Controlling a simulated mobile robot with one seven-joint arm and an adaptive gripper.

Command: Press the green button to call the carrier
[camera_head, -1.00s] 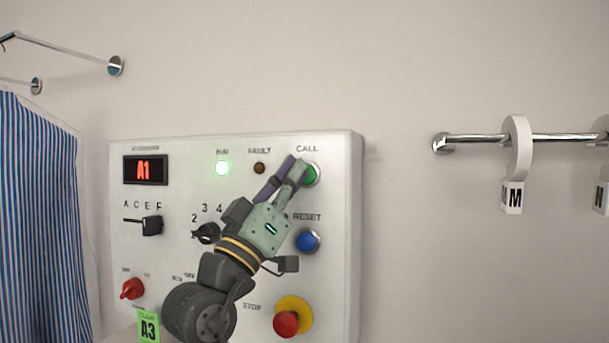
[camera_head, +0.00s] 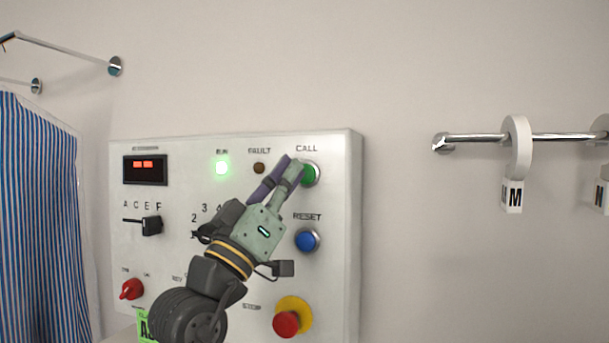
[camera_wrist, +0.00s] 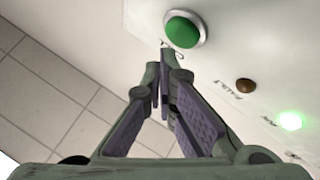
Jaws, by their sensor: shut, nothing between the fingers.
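The green CALL button (camera_head: 311,174) sits at the upper right of the white control panel (camera_head: 340,270). It also shows whole in the wrist view (camera_wrist: 184,29), in a silver ring. My gripper (camera_head: 294,164) is shut and empty, its fingertips in front of the panel beside the button's left edge. In the wrist view the fingertips (camera_wrist: 158,68) lie just below the button in the picture, with a small gap between; contact is not seen. The panel's display (camera_head: 145,169) shows red dashes rather than a code.
A green RUN lamp (camera_head: 222,168) is lit; the FAULT lamp (camera_head: 259,168) is dark. The blue RESET button (camera_head: 307,240) and red stop button (camera_head: 287,323) are below CALL. A striped garment (camera_head: 40,220) hangs left; a rail (camera_head: 470,138) is right. My arm hides part of the panel.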

